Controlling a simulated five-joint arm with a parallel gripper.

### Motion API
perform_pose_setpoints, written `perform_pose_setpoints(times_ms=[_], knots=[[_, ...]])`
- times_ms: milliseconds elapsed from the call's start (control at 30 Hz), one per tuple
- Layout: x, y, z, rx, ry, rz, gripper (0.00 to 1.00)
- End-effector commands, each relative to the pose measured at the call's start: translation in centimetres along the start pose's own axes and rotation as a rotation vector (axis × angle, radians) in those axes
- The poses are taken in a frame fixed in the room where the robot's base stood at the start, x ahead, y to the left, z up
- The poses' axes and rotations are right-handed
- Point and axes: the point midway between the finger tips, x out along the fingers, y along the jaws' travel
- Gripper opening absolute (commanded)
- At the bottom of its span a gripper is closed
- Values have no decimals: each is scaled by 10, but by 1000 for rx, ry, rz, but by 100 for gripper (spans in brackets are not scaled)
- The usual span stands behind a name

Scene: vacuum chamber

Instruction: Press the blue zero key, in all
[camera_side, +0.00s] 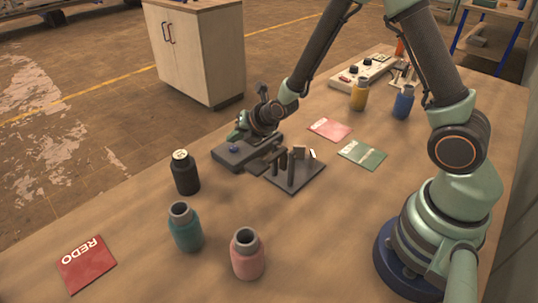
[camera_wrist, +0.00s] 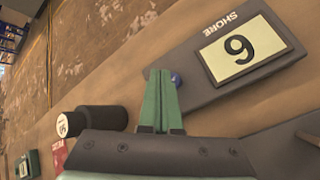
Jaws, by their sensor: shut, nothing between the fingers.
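The blue key (camera_wrist: 176,80) is a small round knob on a dark grey device (camera_wrist: 203,90). In the side view the blue key (camera_side: 233,148) sits on the device's near left end (camera_side: 225,155). My gripper (camera_wrist: 160,75) has its green fingers together and empty. Its tips show just left of the key in the wrist view, and the right finger partly hides the key. In the side view my gripper (camera_side: 236,135) is over the device, just behind the key. I cannot tell whether it touches the key. The device's cream display (camera_wrist: 240,48) shows one digit, a 6 or a 9 depending on which way up.
A black bottle (camera_side: 184,172) stands left of the device. A dark plate with upright posts (camera_side: 296,176) lies to its right. Teal (camera_side: 185,227) and pink (camera_side: 247,254) bottles stand nearer. Yellow (camera_side: 359,95) and blue (camera_side: 403,102) bottles stand farther back.

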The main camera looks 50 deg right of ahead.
Motion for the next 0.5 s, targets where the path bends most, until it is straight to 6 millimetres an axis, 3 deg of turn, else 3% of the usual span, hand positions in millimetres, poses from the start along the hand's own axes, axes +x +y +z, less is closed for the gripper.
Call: perform_pose_setpoints(times_ms=[500], knots=[[6, -4, -5, 0, 0, 1, 0]])
